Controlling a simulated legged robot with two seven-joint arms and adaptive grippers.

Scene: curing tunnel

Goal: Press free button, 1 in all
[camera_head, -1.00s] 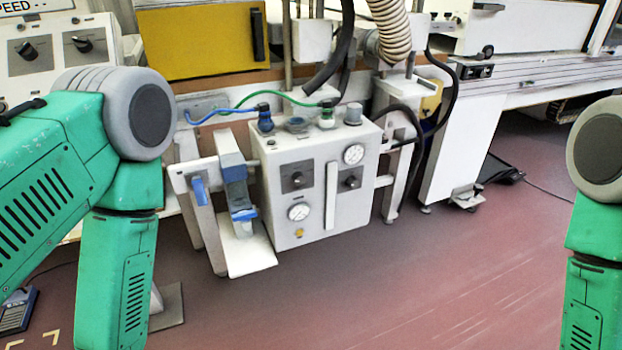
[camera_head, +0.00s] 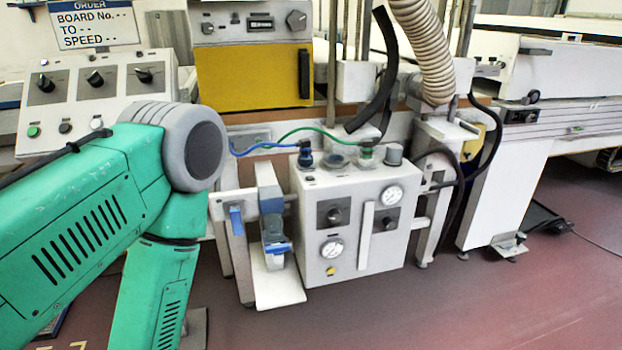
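A sloped control panel (camera_head: 95,85) stands at the left with several black knobs. A green button (camera_head: 33,131) and dark buttons (camera_head: 65,127) sit along its lower edge; the one at the right end is close to my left arm's outline. A white control box (camera_head: 352,215) in the middle carries two gauges, knobs and a small yellow button (camera_head: 331,271) low on its front. I cannot tell which button is the free one. My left arm reaches in from the left, below and in front of the panel, with its gripper out of view. My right gripper is also out of view.
An order sign (camera_head: 83,25) stands above the panel. A yellow door (camera_head: 250,78) is behind. Blue and green tubes and a ribbed hose (camera_head: 425,50) hang around the white box. A conveyor (camera_head: 550,115) runs at the right. The red floor (camera_head: 480,305) in front is clear.

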